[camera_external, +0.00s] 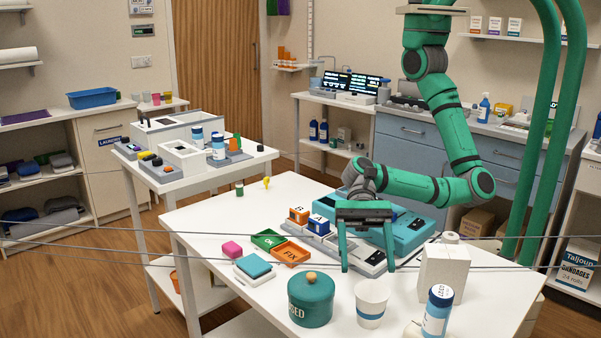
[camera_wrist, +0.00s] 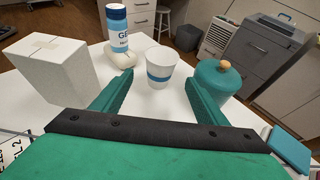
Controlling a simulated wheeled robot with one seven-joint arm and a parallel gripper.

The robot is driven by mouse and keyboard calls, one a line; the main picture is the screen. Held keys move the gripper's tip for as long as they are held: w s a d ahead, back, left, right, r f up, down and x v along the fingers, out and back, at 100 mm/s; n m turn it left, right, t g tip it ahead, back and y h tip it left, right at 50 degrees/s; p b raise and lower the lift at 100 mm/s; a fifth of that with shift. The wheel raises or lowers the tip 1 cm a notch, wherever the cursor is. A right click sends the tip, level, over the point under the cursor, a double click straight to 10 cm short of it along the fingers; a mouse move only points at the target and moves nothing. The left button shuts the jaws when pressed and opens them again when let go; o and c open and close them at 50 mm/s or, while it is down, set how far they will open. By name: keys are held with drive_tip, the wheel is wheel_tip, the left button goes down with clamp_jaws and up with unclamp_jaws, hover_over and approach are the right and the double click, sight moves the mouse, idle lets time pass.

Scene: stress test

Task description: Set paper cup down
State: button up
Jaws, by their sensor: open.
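The paper cup (camera_external: 371,303) is white with a blue band and stands upright on the white table near its front edge. It also shows in the wrist view (camera_wrist: 160,68), beyond and between my fingertips, apart from both. My gripper (camera_external: 366,270) is open and empty, with its two green fingers pointing down behind the cup in the external view. In the wrist view my gripper (camera_wrist: 155,92) has its fingers spread wide with nothing between them.
A teal lidded jar (camera_external: 311,299) stands just left of the cup. A white box (camera_external: 443,275) and a blue-capped bottle (camera_external: 437,311) stand to its right. Orange (camera_external: 291,254) and green (camera_external: 268,239) trays lie further left. Thin cables cross the external view.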

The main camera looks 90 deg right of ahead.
drive_tip(key=shift+v, duration=1.05)
